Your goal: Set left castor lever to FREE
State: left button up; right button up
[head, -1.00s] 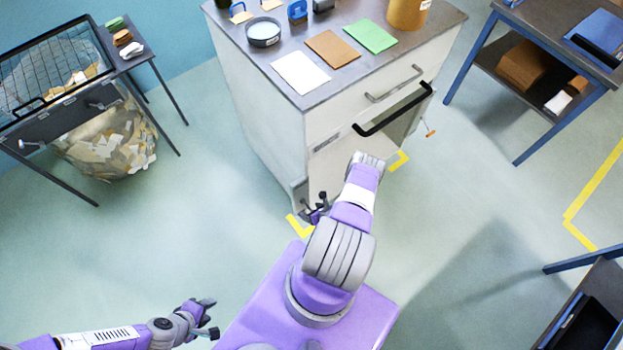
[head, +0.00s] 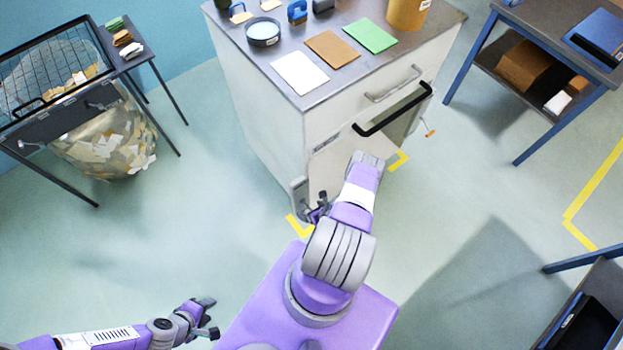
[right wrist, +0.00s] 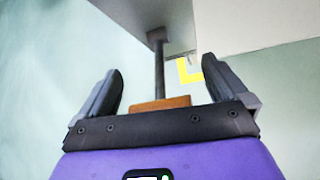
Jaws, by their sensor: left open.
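The white cart (head: 262,140) stands ahead of me. In the right wrist view, the left castor lever shows as an orange tab (right wrist: 160,104) on a dark rod (right wrist: 159,70) that runs to the cart's underside. My right gripper (right wrist: 160,88) is open, with one finger on each side of the rod and tab, apart from both. In the head view my right gripper (head: 317,208) is at the cart's lower front left corner, and the lever cannot be made out there. My left gripper (head: 207,318) is open and empty over the floor at lower left.
Another orange lever (head: 430,133) sticks out at the cart's right side. A black handle (head: 393,109) juts from the cart's front. Yellow floor marks (head: 300,228) lie by its corners. A wire bin (head: 60,75) is at left and a blue-legged table (head: 475,60) at right.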

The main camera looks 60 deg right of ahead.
jog(key=shift+a, duration=0.1)
jog(key=p+v, duration=0.2)
jog(key=v, duration=0.5)
jog(key=shift+s+r, duration=0.15)
jog(key=shift+s, duration=0.1)
